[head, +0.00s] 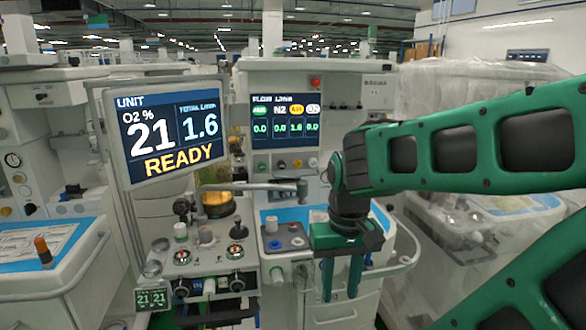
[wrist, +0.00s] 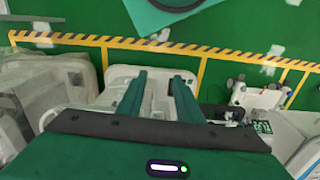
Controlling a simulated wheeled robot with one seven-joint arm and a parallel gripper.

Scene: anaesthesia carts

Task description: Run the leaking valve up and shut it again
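The flow screen (head: 285,120) on the middle cart reads 1.6 in its third, yellow-labelled column and 0.0 in the others. The tilted unit monitor (head: 168,130) reads O2 21, total 1.6 and READY. Several valve knobs sit on the front panel below, among them a black-topped knob (head: 238,230) and a white knob (head: 180,231). I cannot tell which one leaks. My gripper (head: 342,292) points down, right of these knobs, in front of the cart's drawers. Its two fingers are apart and empty; the wrist view also shows the gap (wrist: 158,80) between them.
A blue-topped work surface (head: 320,216) with small knobs lies behind my gripper. A horizontal metal arm (head: 245,187) crosses above the panel. Another cart (head: 45,255) stands at left and plastic-wrapped equipment (head: 465,105) at right. Green floor (wrist: 75,15) lies beyond the striped line.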

